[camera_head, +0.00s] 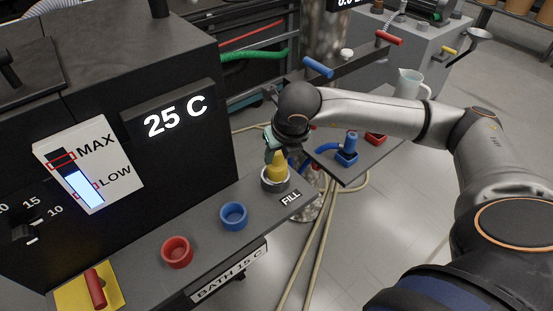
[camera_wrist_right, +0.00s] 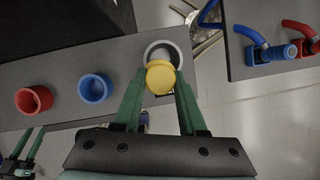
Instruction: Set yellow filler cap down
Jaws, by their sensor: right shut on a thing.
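The yellow filler cap (camera_head: 277,167) is between the fingers of my right gripper (camera_head: 276,143), which is shut on it. The cap sits at the grey filler ring (camera_head: 275,185) beside the FILL label; I cannot tell whether it touches the ring. In the right wrist view the cap (camera_wrist_right: 160,77) overlaps the near edge of the pale ring (camera_wrist_right: 153,47), with a green finger on each side. My left gripper (camera_wrist_right: 29,145) shows at the lower left of the right wrist view, its fingers apart and empty. It is not in the head view.
The grey shelf (camera_head: 205,252) carries a blue cup-shaped socket (camera_head: 233,215) and a red one (camera_head: 177,251). A yellow plate with a red handle (camera_head: 95,288) is at its near left end. A second shelf with a blue fitting (camera_head: 347,150) stands to the right, across a gap.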

